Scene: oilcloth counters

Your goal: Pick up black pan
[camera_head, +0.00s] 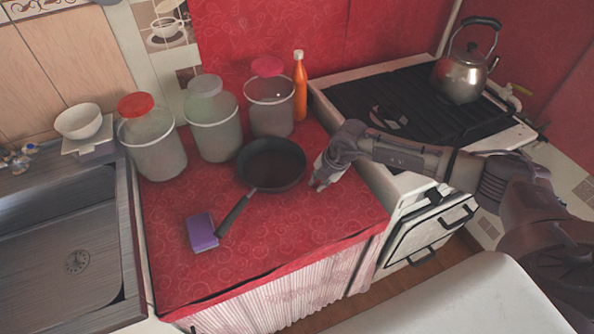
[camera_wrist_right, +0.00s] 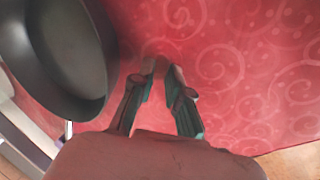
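The black pan (camera_head: 271,165) lies on the red oilcloth counter (camera_head: 290,228), its handle pointing toward the front left. Its dark bowl (camera_wrist_right: 62,52) fills the upper left of the right wrist view. My right gripper (camera_head: 319,184) is just right of the pan, low over the oilcloth. In the right wrist view my right gripper (camera_wrist_right: 161,76) has its two fingers apart by a narrow gap, with only red cloth between the tips. It is beside the pan, not around it. My left gripper is not in view.
A purple sponge-like block (camera_head: 201,232) lies by the handle's end. Jars with red (camera_head: 150,140), pale (camera_head: 211,120) and pink (camera_head: 269,100) lids stand behind the pan, beside an orange bottle (camera_head: 299,86). A kettle (camera_head: 462,72) stands on the stove (camera_head: 400,108); a sink (camera_head: 70,240) is left.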

